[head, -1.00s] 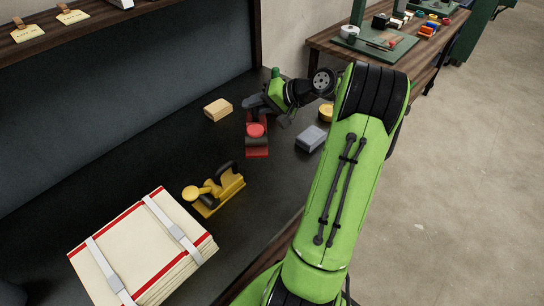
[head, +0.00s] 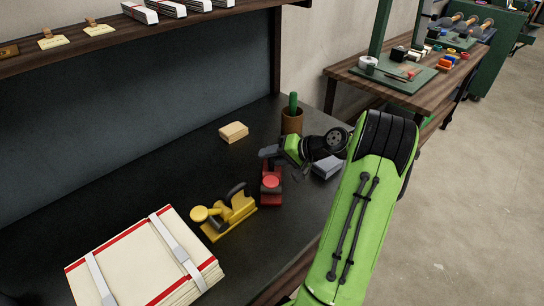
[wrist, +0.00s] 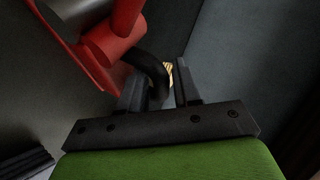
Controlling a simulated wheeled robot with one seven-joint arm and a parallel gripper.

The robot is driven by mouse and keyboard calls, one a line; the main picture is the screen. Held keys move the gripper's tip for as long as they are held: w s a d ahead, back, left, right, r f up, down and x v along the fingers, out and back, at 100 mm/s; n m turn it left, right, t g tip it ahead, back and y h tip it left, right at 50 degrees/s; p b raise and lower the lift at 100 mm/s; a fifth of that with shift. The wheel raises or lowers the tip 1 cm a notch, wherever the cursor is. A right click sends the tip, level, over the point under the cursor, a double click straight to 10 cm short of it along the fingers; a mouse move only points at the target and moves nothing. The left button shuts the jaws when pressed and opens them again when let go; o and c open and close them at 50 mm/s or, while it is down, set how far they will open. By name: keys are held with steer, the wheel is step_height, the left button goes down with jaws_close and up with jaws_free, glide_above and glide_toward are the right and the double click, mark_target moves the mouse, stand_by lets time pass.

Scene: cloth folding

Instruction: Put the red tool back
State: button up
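The red tool (head: 271,186), with a black curved handle, is on or just above the dark bench, right of the yellow tool (head: 228,214). I cannot tell whether it touches the bench. My gripper (head: 268,153) is at its far end, partly hidden by its own wrist in the head view. In the wrist view the red tool's body (wrist: 125,22) is at the upper left, and its black handle (wrist: 152,66) curves down between the fingers of my gripper (wrist: 161,85). The handle is close to the left finger, with a gap showing at the right finger.
A wooden block (head: 233,131) and a brown cup (head: 292,122) with a green item stand behind. A strapped cream stack (head: 140,262) lies at front left. Bare bench (head: 100,180) lies at the left.

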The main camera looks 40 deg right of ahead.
steer(key=shift+o, duration=1.2)
steer(key=shift+r, duration=0.25)
steer(key=p+v, duration=0.4)
steer(key=v, duration=0.8)
steer(key=w+a+r+n+g+h, duration=0.1)
steer(key=w+a+r+n+g, duration=0.15)
steer(key=a, duration=0.85)
steer(key=w+a+r+n+g+h, duration=0.1)
steer(key=a+r+n+g, duration=0.2)
steer(key=a, duration=0.8)
steer(key=s+a+n+h, duration=0.1)
steer(key=s+a, duration=0.3)
steer(key=s, duration=0.4)
steer(key=s+a+r+n+h, duration=0.1)
steer(key=s+a+n, duration=0.2)
steer(key=s+a, duration=0.2)
steer(key=s, duration=0.2)
steer(key=shift+s+h, duration=0.3)
steer(key=shift+s, duration=0.1)
